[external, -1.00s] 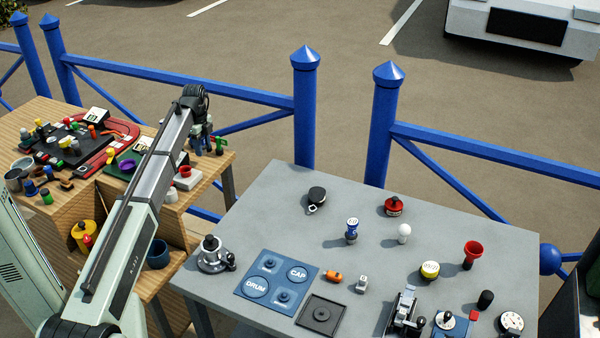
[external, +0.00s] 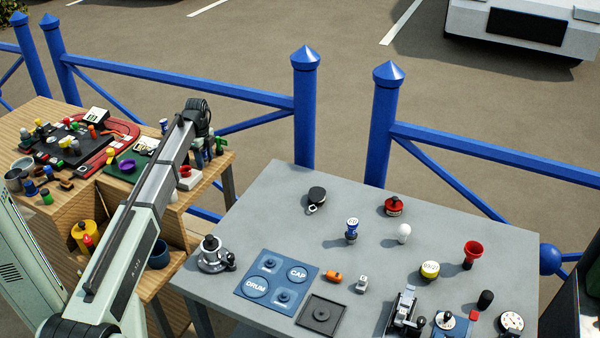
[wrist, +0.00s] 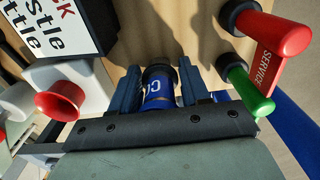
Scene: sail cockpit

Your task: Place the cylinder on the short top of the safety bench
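A blue cylinder (wrist: 160,102) with a dark end and white lettering, partly hidden, sits between the two fingers in the wrist view. My gripper (wrist: 159,86) has a finger close against each side of it, with no clear gap. In the external view my gripper (external: 208,143) is at the right part of the wooden bench (external: 217,160), partly hidden behind my arm. I cannot make out the held cylinder there. The wooden bench has tops running in two directions; no label shows which is the short top.
A red handle (wrist: 280,38) marked SERVICE and a green knob (wrist: 252,98) stand right of my gripper. A white block with a red cup (wrist: 62,101) and a lettered sign (wrist: 50,25) are on its left. A grey table (external: 450,240) holds several items.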

